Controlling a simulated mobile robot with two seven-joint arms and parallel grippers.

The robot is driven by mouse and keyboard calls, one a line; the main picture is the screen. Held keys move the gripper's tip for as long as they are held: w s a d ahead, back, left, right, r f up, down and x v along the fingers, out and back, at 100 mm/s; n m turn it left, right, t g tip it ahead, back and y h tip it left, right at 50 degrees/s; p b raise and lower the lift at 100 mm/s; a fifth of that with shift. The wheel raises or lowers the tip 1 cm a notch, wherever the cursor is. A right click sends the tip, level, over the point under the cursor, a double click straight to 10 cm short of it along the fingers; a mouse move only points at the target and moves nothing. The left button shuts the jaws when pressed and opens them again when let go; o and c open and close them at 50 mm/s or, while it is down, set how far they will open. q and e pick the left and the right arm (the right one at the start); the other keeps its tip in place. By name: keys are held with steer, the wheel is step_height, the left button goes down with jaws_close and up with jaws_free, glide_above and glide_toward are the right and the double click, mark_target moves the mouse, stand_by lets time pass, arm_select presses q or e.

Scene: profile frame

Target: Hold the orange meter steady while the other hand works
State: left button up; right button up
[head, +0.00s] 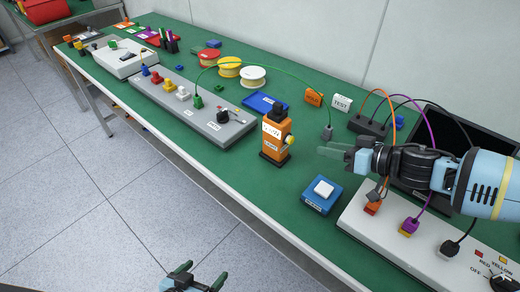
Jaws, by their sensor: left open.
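The orange meter (272,150) stands upright on the green table near its front edge. It has a white display, a yellow knob on its right side and a black top part. My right gripper (322,152) reaches in from the right, a short way right of the meter and apart from it. Its fingers are seen side-on, and I cannot tell how far apart they are. My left gripper (202,278) is at the bottom edge of the view, in front of the table and over the floor. Its green-tipped fingers are apart with nothing between them.
A blue box with a white button (322,194) stands right of the meter. A grey strip with coloured plugs (190,105) lies left, and a white panel with cables (400,238) lies right. A green cable arches behind the meter to a grey plug (327,132). Spools (252,76) stand behind.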

arm_select(q)
steer(key=w+d+r+m+t+h, duration=0.1)
steer(key=w+r, duration=0.5)
steer(key=w, duration=0.3)
steer(key=w+d+r+t+h, duration=0.1)
steer(key=w+r, duration=0.6)
steer(key=w, duration=0.2)
steer(key=m+h, duration=0.3)
steer(key=m, duration=0.1)
glide_toward(271, 144)
steer(key=x, duration=0.4)
steer(key=shift+w+f, duration=0.15)
steer(key=shift+w, duration=0.05)
steer(key=shift+w+d, duration=0.1)
steer(key=shift+d, duration=0.1)
steer(key=shift+w, duration=0.1)
steer(key=shift+x, duration=3.75)
steer(key=c, duration=1.3)
arm_select(e)
steer(key=shift+c, duration=0.5)
